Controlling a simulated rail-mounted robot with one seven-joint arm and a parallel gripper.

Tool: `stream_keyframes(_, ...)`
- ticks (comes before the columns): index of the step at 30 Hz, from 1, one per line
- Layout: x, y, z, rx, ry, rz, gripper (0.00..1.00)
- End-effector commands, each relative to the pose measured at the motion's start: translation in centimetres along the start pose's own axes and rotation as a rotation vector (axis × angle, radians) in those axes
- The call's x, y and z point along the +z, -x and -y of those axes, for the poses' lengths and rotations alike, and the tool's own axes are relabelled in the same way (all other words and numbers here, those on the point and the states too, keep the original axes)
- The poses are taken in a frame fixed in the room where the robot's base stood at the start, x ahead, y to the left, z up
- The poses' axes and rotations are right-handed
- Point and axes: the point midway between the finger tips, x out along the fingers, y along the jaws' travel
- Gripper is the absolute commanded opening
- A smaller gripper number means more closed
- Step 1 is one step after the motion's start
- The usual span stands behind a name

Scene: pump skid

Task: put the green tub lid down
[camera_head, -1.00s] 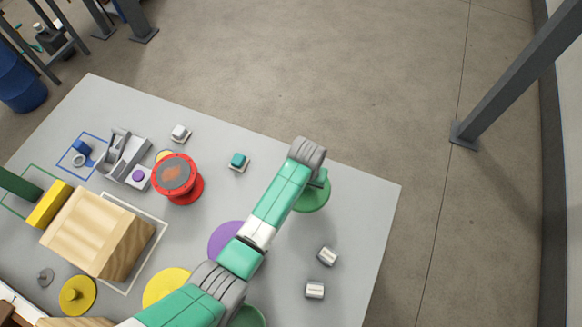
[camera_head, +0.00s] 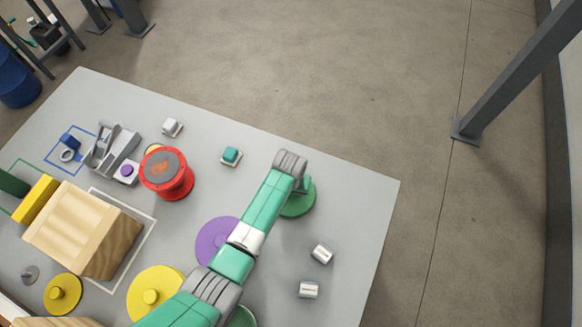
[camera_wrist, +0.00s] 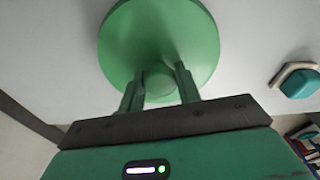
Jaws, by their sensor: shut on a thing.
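The green tub lid (camera_head: 298,204) is a flat round disc near the right part of the grey table in the head view. It fills the upper middle of the wrist view (camera_wrist: 158,30), with a round green knob at its near side. My gripper (camera_wrist: 158,84) is shut on this knob, one finger on each side. In the head view my wrist partly covers the lid. I cannot tell whether the lid touches the table or hangs just above it.
A purple disc (camera_head: 214,238) and a yellow knobbed lid (camera_head: 152,295) lie left of my arm. A red spool (camera_head: 168,182), a teal button (camera_head: 231,155) and two small white blocks (camera_head: 321,253) are nearby. A green round thing (camera_head: 243,317) is mostly hidden by my arm.

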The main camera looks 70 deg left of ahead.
Motion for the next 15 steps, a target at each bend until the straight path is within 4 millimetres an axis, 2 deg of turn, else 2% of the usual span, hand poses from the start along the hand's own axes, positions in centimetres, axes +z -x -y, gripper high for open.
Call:
stream_keyframes(1,0.15,-1.27,0.04,-0.001,0.000,0.001,0.10)
stream_keyframes(11,0.15,-1.38,0.01,0.000,0.000,0.000,0.10)
stream_keyframes(12,0.15,-1.43,0.02,0.000,0.001,0.000,0.35)
stream_keyframes(15,0.14,-1.35,0.03,0.000,0.001,0.000,0.55)
